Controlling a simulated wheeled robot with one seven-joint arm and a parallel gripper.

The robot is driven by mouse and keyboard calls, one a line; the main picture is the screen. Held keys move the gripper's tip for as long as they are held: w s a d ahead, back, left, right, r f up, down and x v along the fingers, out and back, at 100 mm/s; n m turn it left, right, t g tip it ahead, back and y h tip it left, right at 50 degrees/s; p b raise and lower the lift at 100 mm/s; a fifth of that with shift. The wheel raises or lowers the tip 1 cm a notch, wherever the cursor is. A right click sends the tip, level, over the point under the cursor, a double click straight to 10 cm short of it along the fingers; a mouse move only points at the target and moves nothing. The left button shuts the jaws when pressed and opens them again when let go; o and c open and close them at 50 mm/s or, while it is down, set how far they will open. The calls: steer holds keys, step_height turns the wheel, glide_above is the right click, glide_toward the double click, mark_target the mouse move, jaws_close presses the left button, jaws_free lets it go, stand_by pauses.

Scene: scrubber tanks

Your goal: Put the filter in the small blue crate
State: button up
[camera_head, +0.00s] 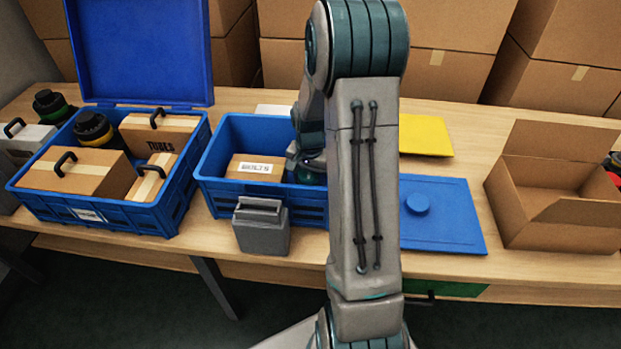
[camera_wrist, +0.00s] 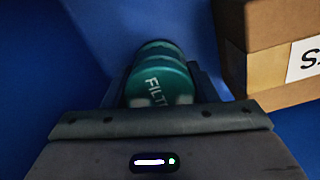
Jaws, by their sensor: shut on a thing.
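The filter (camera_wrist: 160,72) is a teal-green cylinder with white lettering in the wrist view. My gripper (camera_wrist: 163,92) is shut on it, one finger on each side. Blue crate walls and floor surround it in that view. In the head view the small blue crate (camera_head: 215,150) stands open at the middle of the table. My arm reaches down into its right part, and the filter (camera_head: 312,174) shows partly inside there. My arm hides the crate's right end. I cannot tell whether the filter touches the crate floor.
A cardboard box labelled BOLTS (camera_head: 255,168) lies in the small crate, left of the filter. A grey container (camera_head: 262,228) stands in front. A larger blue crate (camera_head: 180,200) with its lid up is at left. A blue lid (camera_head: 445,225) and an open carton (camera_head: 545,215) lie right.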

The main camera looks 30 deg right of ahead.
steer(key=shift+f, duration=0.15)
steer(key=o, duration=1)
steer(key=shift+c, duration=0.2)
